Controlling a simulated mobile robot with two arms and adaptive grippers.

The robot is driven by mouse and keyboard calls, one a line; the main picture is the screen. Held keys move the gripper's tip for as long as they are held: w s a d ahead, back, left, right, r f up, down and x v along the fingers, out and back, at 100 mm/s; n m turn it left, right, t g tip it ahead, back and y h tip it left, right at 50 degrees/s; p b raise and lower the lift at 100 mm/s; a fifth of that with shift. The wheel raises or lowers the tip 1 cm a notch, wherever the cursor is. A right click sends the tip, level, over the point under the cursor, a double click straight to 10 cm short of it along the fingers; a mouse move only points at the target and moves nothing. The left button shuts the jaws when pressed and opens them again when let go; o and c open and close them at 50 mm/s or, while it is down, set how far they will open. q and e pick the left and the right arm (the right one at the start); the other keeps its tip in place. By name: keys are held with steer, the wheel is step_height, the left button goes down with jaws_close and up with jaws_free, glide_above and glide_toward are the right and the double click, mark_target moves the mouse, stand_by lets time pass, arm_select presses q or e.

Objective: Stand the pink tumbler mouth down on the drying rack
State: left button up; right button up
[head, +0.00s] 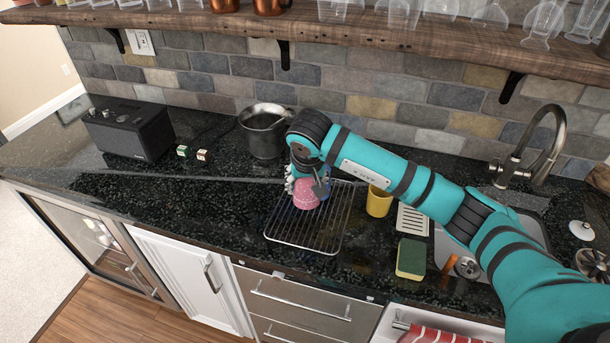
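The pink tumbler (306,196) is at the back left part of the wire drying rack (330,232). Its wider end seems to point down, toward the wires. Whether it rests on them or hangs just above cannot be told. My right gripper (300,180) points down at the tumbler's top, with a grey finger along its left side. The arm and hand hide the other finger, so its grip is unclear. A blue cup (322,186) stands close behind the tumbler, partly hidden. My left gripper is not in view.
A yellow cup (378,202) stands right of the rack, with a sponge (411,259) in front and the sink and tap (530,150) beyond. A metal pot (265,130) stands behind left. A black radio (130,130) is far left.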

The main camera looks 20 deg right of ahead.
step_height(320, 180, down, 8)
steer(key=b, duration=0.5)
steer(key=shift+r, duration=0.25)
steer(key=shift+f+b, duration=0.55)
steer(key=shift+f, duration=0.1)
steer(key=shift+f+b, duration=0.35)
steer(key=o, duration=1.2)
steer(key=shift+s, duration=0.1)
